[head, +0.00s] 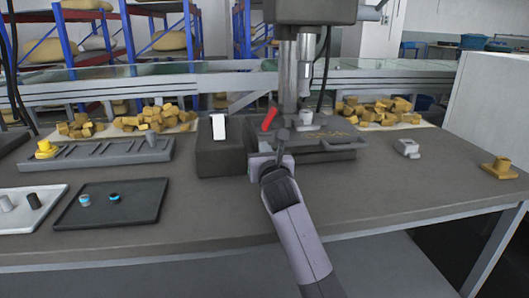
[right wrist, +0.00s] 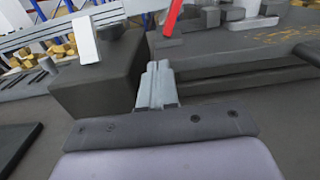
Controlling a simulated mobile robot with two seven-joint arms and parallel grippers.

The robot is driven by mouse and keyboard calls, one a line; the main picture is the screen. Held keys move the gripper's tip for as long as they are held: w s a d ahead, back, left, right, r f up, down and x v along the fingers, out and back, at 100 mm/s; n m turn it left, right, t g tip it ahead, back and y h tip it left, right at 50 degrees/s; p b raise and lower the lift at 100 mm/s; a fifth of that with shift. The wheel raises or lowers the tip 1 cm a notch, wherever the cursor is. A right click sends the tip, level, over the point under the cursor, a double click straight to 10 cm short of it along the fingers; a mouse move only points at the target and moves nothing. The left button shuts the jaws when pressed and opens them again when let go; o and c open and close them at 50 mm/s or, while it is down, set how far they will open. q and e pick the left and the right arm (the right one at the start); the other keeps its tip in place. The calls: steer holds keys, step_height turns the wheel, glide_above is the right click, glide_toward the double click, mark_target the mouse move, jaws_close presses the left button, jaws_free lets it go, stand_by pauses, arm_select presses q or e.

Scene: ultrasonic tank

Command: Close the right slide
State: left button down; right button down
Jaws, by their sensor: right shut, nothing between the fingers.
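My right gripper (head: 268,158) is at the front of the machine, between a dark box and the grey machine table (head: 335,140). In the right wrist view its fingers (right wrist: 158,72) are shut together with nothing between them. They point toward the gap beside the dark box; whether they touch the machine I cannot tell. No part is clearly recognisable as the right slide, and my wrist hides some of the machine's front. My left gripper is not in view.
The dark box (head: 219,160) carries an upright white piece (head: 219,127). A red handle (head: 269,119) rises close by the gripper. A grey rack (head: 95,155) and black tray (head: 110,212) lie left. A small grey block (head: 407,148) and brass part (head: 499,168) stand right. The front right bench is clear.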

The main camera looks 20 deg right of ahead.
steer(key=shift+w, duration=0.1)
steer(key=shift+p+x, duration=0.45)
steer(key=shift+x, duration=0.65)
steer(key=shift+w+d+r, duration=0.1)
steer(key=shift+w+d, duration=0.05)
steer(key=shift+w, duration=0.6)
steer(key=shift+d+r, duration=0.15)
steer(key=shift+r, duration=0.1)
